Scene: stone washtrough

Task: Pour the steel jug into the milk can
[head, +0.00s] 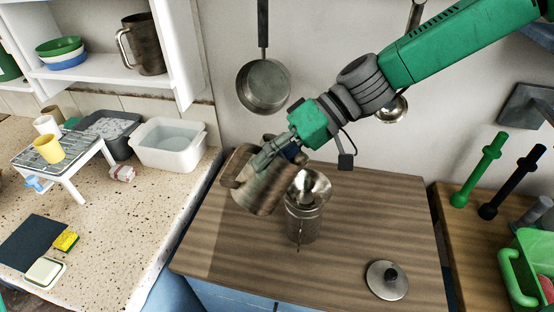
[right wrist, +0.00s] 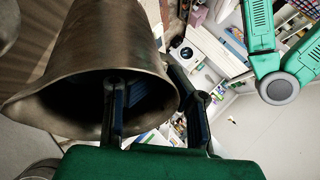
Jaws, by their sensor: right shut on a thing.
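The steel jug (head: 265,190), a brownish metal vessel with a loop handle at its left, is tilted in the air over the wooden top. My right gripper (head: 272,155) is shut on its upper part. In the right wrist view the jug (right wrist: 100,60) fills the left, with its dark round opening facing the camera and a finger in front of it. The milk can (head: 302,224) stands upright just right of the jug, with a shiny funnel-like piece (head: 309,186) at its mouth. No stream of liquid shows. My left gripper is not in view.
A round lid with a dark knob (head: 387,280) lies at the front right of the wooden top (head: 350,225). A pan (head: 264,86) hangs behind. A white basin (head: 168,146) stands on the speckled counter at left. Green and dark handled tools (head: 480,170) are at right.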

